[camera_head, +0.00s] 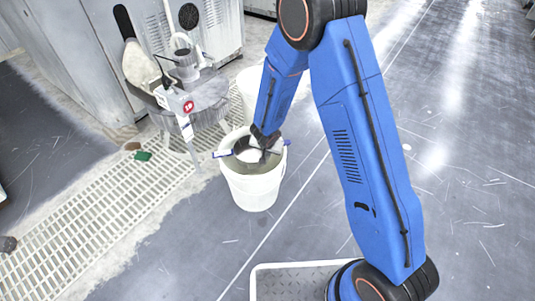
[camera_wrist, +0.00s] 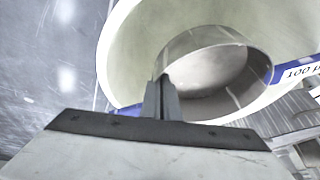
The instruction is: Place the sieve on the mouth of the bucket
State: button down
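The white bucket (camera_head: 252,190) stands on the floor at the picture's middle. The sieve, a grey metal ring with blue bars, is at the bucket's mouth; its left blue bar (camera_head: 222,153) reaches past the rim, and another bar end shows at the right. In the wrist view the sieve's round wall (camera_wrist: 215,45) lies inside the outline of the bucket's rim (camera_wrist: 115,45). I cannot tell whether the bars touch the rim. My gripper (camera_head: 264,142) is over the mouth; its fingers, also in the wrist view (camera_wrist: 161,92), are close together on the sieve's near wall.
A second white bucket (camera_head: 249,88) stands behind. A grey machine with a round basin (camera_head: 195,98) is at the back left. Pale floor grating (camera_head: 95,215) runs along the left, with a small green block (camera_head: 142,156) on it. Open floor lies to the right.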

dwell(0.3)
jog(key=c, duration=2)
grip_release()
jog(key=v, duration=1.2)
